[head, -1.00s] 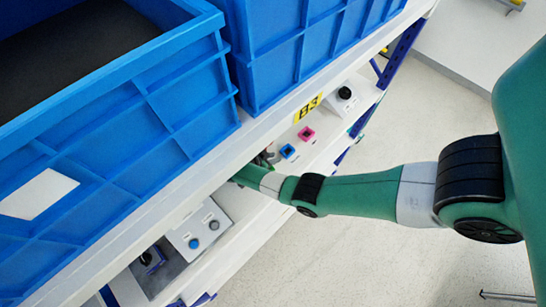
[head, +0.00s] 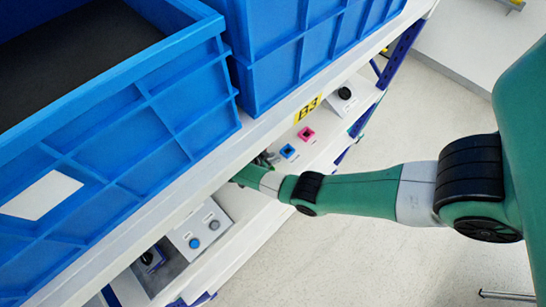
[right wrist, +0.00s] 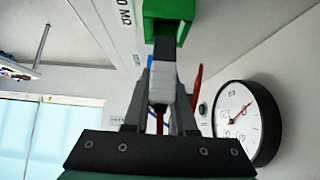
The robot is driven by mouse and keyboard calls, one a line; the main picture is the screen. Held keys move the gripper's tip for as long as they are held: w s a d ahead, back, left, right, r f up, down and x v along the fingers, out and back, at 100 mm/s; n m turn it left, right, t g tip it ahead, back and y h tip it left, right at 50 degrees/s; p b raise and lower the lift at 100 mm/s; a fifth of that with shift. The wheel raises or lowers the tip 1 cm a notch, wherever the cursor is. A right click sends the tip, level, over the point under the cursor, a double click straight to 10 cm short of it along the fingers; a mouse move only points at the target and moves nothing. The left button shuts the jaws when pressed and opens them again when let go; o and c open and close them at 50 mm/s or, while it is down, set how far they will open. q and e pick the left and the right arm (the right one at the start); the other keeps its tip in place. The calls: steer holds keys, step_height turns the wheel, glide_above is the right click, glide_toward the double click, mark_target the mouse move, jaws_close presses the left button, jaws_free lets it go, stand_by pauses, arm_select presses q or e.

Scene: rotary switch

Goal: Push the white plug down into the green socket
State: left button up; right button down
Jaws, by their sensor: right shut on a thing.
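In the right wrist view, the green socket (right wrist: 168,12) is at the top centre, cut off by the frame edge. The white plug (right wrist: 161,86) is between the fingers of my right gripper (right wrist: 162,84), which is shut on it. A dark part shows between the plug's white body and the socket opening; I cannot tell how far it goes inside. In the head view my right gripper (head: 264,159) reaches into the shelf below the blue bins and is partly hidden. The plug and green socket cannot be made out there. My left gripper is not in view.
A blue socket (head: 287,151) and a pink socket (head: 306,133) are beside my right gripper on the shelf. Blue bins (head: 110,130) fill the shelf above.

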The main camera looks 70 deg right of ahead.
steer(key=shift+f+b, duration=1.4)
steer(key=shift+f, duration=0.25)
steer(key=c, duration=0.7)
jaws_free()
steer(key=shift+o, duration=0.2)
steer(key=p+v, duration=0.1)
steer(key=v, duration=1)
steer(key=shift+a+r, duration=0.2)
steer(key=shift+r, duration=0.05)
steer(key=shift+w, duration=0.1)
